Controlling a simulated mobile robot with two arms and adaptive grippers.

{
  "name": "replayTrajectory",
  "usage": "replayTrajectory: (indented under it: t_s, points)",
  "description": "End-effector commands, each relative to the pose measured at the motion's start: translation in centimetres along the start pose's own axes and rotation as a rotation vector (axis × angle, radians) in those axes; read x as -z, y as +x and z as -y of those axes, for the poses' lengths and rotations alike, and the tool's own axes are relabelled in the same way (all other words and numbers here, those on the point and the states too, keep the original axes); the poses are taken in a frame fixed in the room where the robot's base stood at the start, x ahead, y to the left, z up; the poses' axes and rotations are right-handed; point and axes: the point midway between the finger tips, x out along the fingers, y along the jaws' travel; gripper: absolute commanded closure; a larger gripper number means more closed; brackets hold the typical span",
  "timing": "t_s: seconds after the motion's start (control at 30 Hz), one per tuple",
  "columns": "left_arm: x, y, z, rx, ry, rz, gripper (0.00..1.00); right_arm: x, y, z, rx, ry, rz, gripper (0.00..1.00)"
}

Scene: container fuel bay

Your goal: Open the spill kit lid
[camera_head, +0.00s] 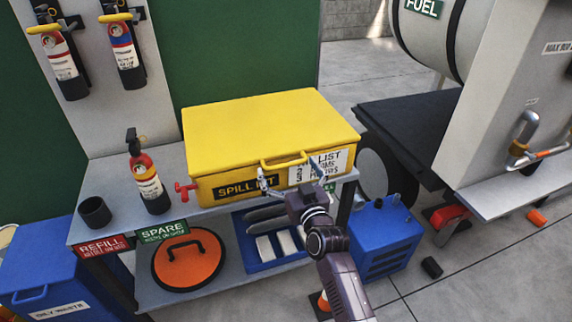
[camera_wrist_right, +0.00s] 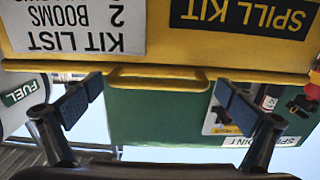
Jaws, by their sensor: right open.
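The yellow spill kit (camera_head: 265,125) sits on the grey shelf unit, and its lid looks shut. A yellow handle (camera_head: 284,161) sticks out from the front edge of the lid. My right gripper (camera_head: 290,174) is open and empty in front of the kit, its fingers spread to either side of the handle. In the right wrist view, which is upside down, the handle (camera_wrist_right: 158,72) shows between and beyond the two fingertips (camera_wrist_right: 158,103). I cannot tell whether a finger touches the box. My left gripper is not in view.
A red fire extinguisher (camera_head: 148,180) and a black cup (camera_head: 95,212) stand left of the kit. A red latch or tap (camera_head: 186,191) is at its left front corner. An orange lid (camera_head: 187,261) and blue tray (camera_head: 262,263) lie below.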

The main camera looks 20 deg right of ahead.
Motion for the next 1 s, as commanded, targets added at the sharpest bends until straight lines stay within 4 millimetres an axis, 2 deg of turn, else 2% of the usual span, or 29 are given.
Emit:
replayTrajectory:
  t_s: [0.1, 0.37, 0.8, 1.0]
  points:
    - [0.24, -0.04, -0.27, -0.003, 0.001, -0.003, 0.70, 0.01, 0.65, -0.01, 0.000, 0.000, 0.000, 0.00]
    - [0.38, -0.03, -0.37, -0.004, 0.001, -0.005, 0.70, -0.04, 0.75, -0.01, 0.000, 0.000, 0.001, 0.00]
    - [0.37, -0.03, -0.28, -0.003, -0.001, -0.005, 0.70, -0.03, 0.73, 0.03, 0.000, 0.000, 0.001, 0.47]
    - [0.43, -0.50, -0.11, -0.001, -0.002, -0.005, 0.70, 0.48, 0.91, 0.03, 0.000, 0.000, 0.006, 0.48]
